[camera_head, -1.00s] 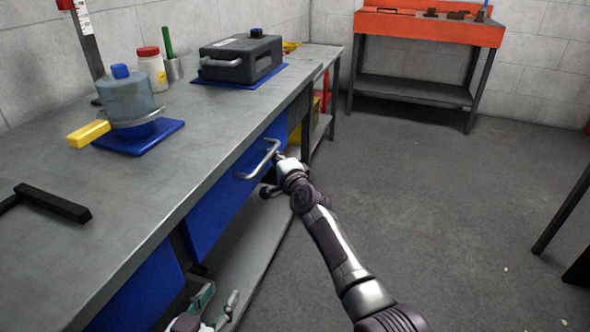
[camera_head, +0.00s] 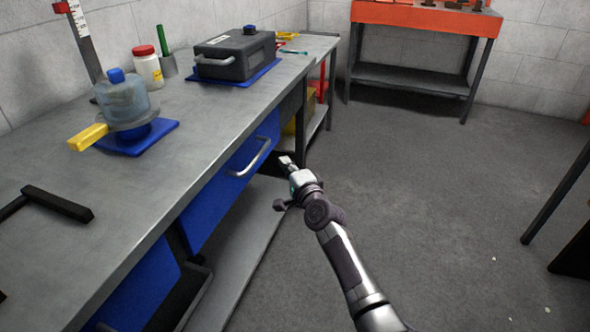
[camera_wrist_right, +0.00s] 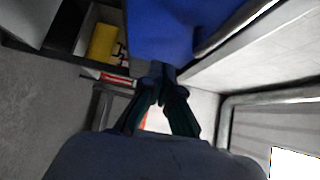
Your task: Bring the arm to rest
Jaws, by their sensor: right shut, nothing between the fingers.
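My right gripper (camera_head: 287,162) is shut and empty. It hangs in front of the bench, to the right of the metal handle (camera_head: 256,158) on the blue drawer (camera_head: 213,196), and looks apart from it. In the right wrist view the closed fingers (camera_wrist_right: 163,82) meet at the middle with nothing between them. The blue drawer front (camera_wrist_right: 158,30) and a metal bar (camera_wrist_right: 235,28) show ahead of them. My right arm reaches in from the bottom right. My left gripper is not in view.
The grey bench (camera_head: 75,235) runs along the left, carrying a black case (camera_head: 235,57), a jar (camera_head: 148,70) and a device with a yellow handle (camera_head: 88,137). A lower shelf (camera_head: 240,235) lies under it. An orange bench (camera_head: 425,17) stands behind.

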